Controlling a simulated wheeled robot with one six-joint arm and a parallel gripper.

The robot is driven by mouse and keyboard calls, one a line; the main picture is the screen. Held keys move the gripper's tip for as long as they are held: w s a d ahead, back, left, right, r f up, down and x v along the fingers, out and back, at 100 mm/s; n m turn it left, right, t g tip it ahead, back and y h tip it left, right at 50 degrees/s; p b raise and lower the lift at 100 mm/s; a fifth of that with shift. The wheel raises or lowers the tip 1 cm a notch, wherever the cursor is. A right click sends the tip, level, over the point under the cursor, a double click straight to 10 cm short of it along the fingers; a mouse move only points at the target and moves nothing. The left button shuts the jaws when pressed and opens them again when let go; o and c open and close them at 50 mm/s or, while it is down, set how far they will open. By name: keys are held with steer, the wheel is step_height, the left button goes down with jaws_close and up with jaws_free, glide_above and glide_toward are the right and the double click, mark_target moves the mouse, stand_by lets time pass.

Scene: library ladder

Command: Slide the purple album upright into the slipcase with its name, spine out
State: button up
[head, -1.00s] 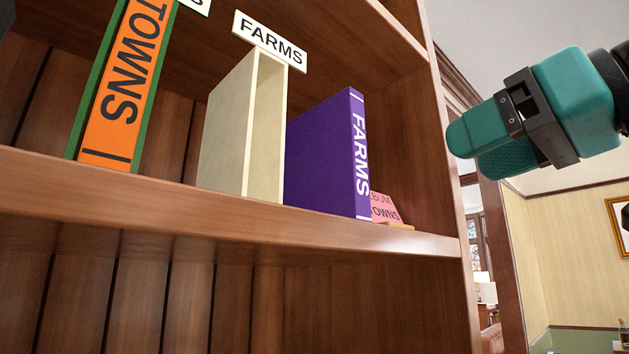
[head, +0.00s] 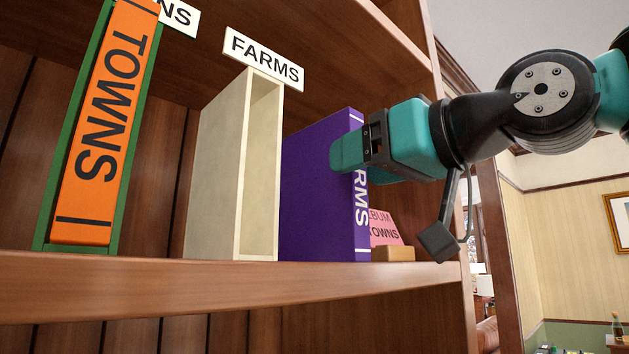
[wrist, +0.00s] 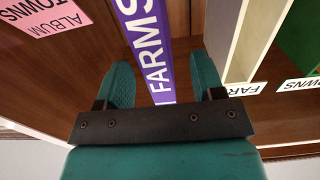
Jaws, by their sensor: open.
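The purple album (head: 315,190) stands upright on the shelf with its FARMS spine facing out; the spine also shows in the wrist view (wrist: 147,45). My gripper (head: 345,153) is open at the upper part of the spine. One finger shows over the album's left face; the other is hidden behind the album in the head view. In the wrist view the spine lies between the two fingers (wrist: 162,75), with a gap visible on each side. The cream slipcase (head: 216,165) stands empty and upright to the left of the album, under a FARMS sign (head: 264,59).
An orange TOWNS album (head: 103,130) sits in a green slipcase (head: 70,170) at the left. A pink card (head: 384,230) on a wooden block (head: 393,254) stands right of the purple album. The wooden shelf (head: 230,285) has a bare front strip.

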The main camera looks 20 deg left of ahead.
mark_target(314, 192)
steer(key=p+x, duration=0.3)
steer(key=x, duration=0.1)
steer(key=shift+w+a, duration=0.25)
steer(key=shift+w, duration=0.1)
steer(key=c, duration=1.1)
steer(key=shift+r, duration=0.1)
jaws_close()
